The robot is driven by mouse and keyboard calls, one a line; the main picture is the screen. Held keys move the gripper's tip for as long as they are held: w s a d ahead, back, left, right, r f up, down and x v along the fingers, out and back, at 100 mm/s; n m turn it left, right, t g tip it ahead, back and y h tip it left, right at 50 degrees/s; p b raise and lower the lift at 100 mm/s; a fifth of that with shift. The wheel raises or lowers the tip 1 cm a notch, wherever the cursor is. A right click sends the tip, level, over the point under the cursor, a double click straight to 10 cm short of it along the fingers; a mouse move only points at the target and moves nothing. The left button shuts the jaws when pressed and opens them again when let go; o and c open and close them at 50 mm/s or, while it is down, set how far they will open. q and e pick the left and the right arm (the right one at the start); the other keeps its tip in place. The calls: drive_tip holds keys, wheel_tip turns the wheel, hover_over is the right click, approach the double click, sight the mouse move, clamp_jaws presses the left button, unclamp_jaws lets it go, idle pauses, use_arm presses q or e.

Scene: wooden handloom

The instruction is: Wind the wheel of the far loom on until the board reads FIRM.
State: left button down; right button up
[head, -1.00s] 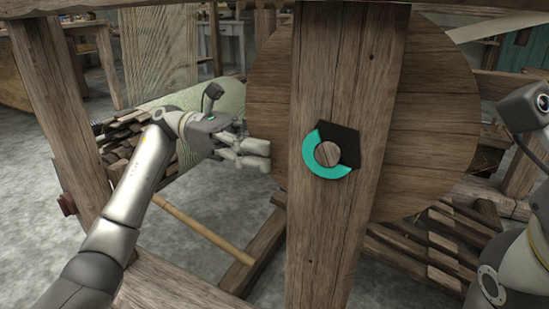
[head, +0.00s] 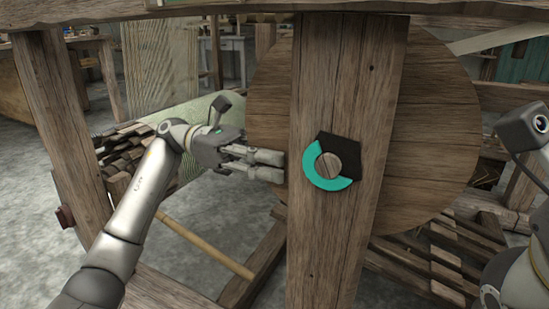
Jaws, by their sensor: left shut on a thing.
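The wheel (head: 430,130) is a large round disc of wooden planks, partly hidden behind an upright wooden post (head: 345,75). My left gripper (head: 283,166) is shut on the left part of the wheel, its fingertips close to the post's left edge. A black plate with a teal arc (head: 329,183) sits around the round axle end (head: 327,165) on the post. No board with readable words shows. My right gripper is out of view; only part of my right arm shows at the right edge.
A wooden rod (head: 205,245) and slanting beams lie below my left arm. A left post (head: 60,120) and a top beam (head: 270,10) frame the space. Slatted wood (head: 435,255) is at lower right.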

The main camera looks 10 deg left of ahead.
use_arm(q)
drive_tip(key=shift+s+d+f+h+b, duration=0.1)
drive_tip(key=shift+d+f+h+b, duration=0.15)
drive_tip(key=shift+f+h+b, duration=0.2)
drive_tip(key=shift+s+d+f+h+b, duration=0.1)
drive_tip(key=shift+d+f+h+b, duration=0.2)
drive_tip(key=shift+f, duration=0.25)
drive_tip(key=shift+d+f+g+h+b, duration=0.4)
drive_tip(key=shift+h+b, duration=0.05)
drive_tip(key=shift+h, duration=0.2)
drive_tip(key=c, duration=1.1)
unclamp_jaws()
drive_tip(key=shift+o, duration=0.2)
drive_tip(key=v, duration=1.2)
drive_tip(key=shift+s, duration=0.15)
